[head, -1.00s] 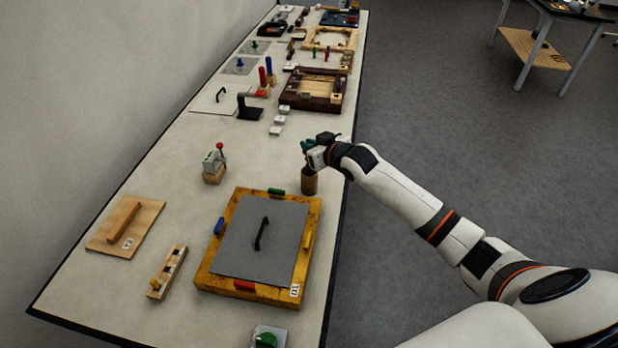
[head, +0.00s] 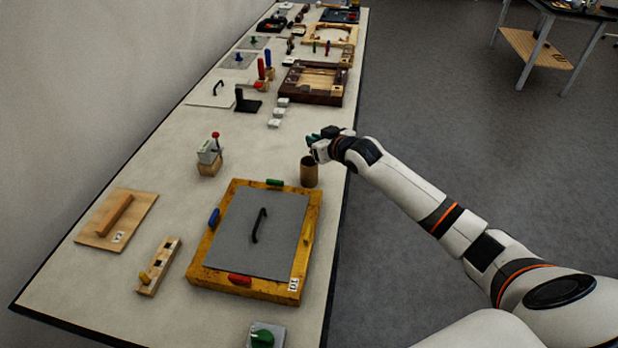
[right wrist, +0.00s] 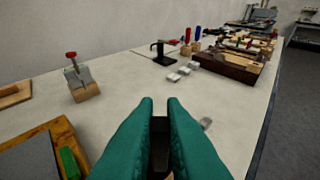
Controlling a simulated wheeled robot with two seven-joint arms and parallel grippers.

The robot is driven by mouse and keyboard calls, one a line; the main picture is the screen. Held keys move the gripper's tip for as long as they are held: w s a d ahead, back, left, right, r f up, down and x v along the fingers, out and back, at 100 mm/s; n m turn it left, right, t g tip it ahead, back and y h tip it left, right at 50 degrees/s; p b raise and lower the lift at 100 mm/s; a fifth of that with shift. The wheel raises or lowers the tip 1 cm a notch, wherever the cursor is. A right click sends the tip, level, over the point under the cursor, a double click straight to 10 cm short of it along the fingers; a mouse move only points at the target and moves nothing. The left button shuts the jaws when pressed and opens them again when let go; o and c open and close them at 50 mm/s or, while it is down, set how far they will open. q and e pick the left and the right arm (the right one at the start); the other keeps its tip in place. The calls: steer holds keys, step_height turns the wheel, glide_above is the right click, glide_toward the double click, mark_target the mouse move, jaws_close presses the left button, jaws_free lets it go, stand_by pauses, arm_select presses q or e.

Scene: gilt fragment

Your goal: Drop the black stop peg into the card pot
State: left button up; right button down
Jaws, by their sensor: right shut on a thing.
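The card pot (head: 309,172) is a brown, open-topped cylinder near the table's right edge. My right gripper (head: 312,141) is close above the pot's rim in the head view. In the right wrist view its green fingers (right wrist: 160,125) are shut on a dark, upright piece, the black stop peg (right wrist: 159,142). The peg's lower end is hidden by the fingers, and I cannot tell whether it reaches inside the pot. My left gripper is not in view.
A yellow wooden frame with a grey plate (head: 258,232) lies in front of the pot. A red-knobbed clamp on a wood block (head: 210,158) stands to the left. Small white blocks (head: 276,122) and a dark wooden tray (head: 312,98) lie beyond. The table between is clear.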

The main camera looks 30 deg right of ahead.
steer(key=shift+r, duration=0.1)
steer(key=c, duration=1.4)
jaws_free()
steer(key=shift+c, duration=0.2)
steer(key=b+v, duration=0.1)
steer(key=v, duration=1.1)
steer(key=shift+b, duration=0.4)
